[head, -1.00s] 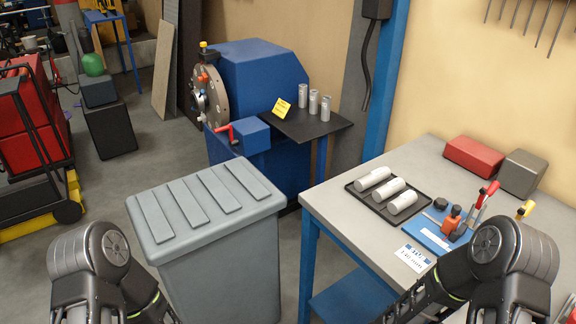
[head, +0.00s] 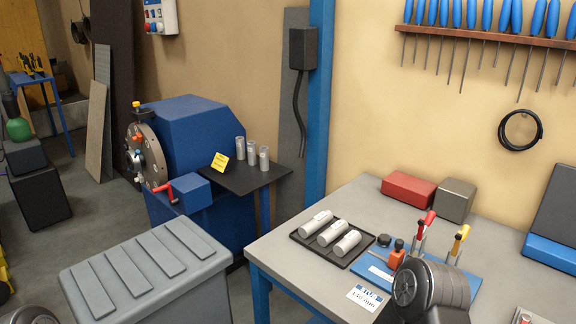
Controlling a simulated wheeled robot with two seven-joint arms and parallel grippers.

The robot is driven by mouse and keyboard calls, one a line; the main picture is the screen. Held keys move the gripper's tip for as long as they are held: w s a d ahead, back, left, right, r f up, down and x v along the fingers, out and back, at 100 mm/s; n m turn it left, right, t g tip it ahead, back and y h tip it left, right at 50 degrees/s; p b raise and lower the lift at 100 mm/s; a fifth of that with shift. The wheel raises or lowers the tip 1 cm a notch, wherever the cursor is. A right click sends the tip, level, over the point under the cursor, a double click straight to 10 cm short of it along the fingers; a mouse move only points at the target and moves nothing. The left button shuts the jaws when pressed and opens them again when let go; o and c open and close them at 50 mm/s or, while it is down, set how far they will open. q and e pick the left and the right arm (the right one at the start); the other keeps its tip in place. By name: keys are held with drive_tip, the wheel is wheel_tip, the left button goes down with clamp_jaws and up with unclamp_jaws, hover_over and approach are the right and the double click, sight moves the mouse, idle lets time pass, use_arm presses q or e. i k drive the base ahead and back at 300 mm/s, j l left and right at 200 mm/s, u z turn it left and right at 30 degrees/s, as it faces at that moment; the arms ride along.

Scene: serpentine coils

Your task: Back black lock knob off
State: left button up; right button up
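A small black knob (head: 384,240) shows on the blue fixture plate (head: 366,262) on the grey bench, next to an orange block (head: 397,254); I cannot tell whether it is the lock knob. A red-handled clamp (head: 424,226) and a yellow-handled one (head: 458,240) stand behind and right of it. The blue machine (head: 195,135) at left carries a round faceplate (head: 150,155) with a yellow-and-black knob (head: 137,105) at its top. Both grippers are out of view; only parts of my arms show at the bottom edge, the right one covering the plate's near side.
A black tray (head: 352,262) with three grey cylinders lies left of the plate. Red (head: 408,190) and grey (head: 456,201) boxes sit behind. A grey bin (head: 150,268) stands before the machine. Three cylinders stand on the machine's black shelf (head: 275,178). Free bench lies at the back left.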

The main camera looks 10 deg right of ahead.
sight(384, 239)
drive_tip(key=z, duration=1.3)
